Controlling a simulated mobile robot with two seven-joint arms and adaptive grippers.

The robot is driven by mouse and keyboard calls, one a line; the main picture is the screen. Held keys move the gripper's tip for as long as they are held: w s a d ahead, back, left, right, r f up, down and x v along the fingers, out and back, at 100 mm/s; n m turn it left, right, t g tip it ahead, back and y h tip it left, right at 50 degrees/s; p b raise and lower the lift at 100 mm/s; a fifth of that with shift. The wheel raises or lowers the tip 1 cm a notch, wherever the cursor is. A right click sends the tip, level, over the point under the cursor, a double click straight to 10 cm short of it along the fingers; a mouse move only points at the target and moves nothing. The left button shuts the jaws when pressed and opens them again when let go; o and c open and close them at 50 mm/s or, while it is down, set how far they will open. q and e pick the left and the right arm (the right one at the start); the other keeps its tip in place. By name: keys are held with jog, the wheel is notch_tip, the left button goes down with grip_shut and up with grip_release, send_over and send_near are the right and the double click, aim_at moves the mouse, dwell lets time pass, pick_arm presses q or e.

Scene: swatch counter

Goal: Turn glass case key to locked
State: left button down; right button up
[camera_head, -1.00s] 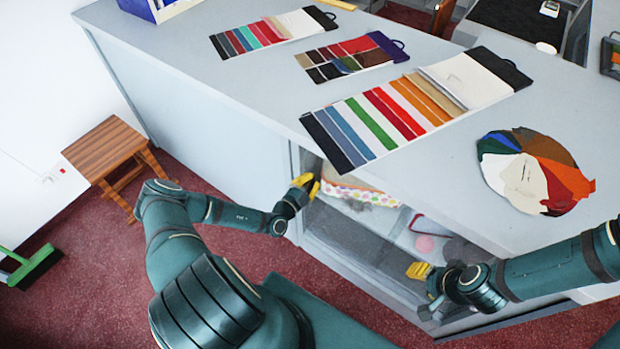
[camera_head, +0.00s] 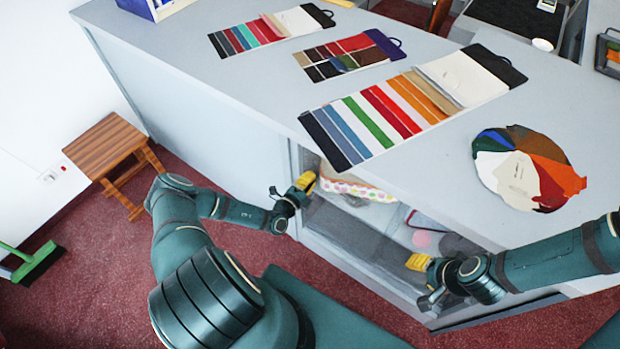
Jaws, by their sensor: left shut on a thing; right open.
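The glass case (camera_head: 350,232) is built into the front of the grey counter, with goods behind its pane. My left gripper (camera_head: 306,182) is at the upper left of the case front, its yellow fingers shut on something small. The key itself is hidden by the fingers, so its angle cannot be told. My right gripper (camera_head: 418,263) is open in front of the right part of the case, and nothing shows between its fingers.
Colour swatch boards (camera_head: 385,115) and a colour fan (camera_head: 525,170) lie on the counter top (camera_head: 250,85). A wooden stool (camera_head: 107,150) and a green broom (camera_head: 38,262) stand at the left. The red carpet before the case is clear apart from my arms.

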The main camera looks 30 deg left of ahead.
pick_arm(q)
jog(key=shift+r+m, duration=0.1)
jog(key=shift+m, duration=0.2)
jog(key=shift+w+a, duration=0.1)
jog(key=c, duration=1.1)
grip_release()
jog(key=shift+c, duration=0.2)
jog(key=s, duration=1.2)
jog(key=shift+a, duration=0.4)
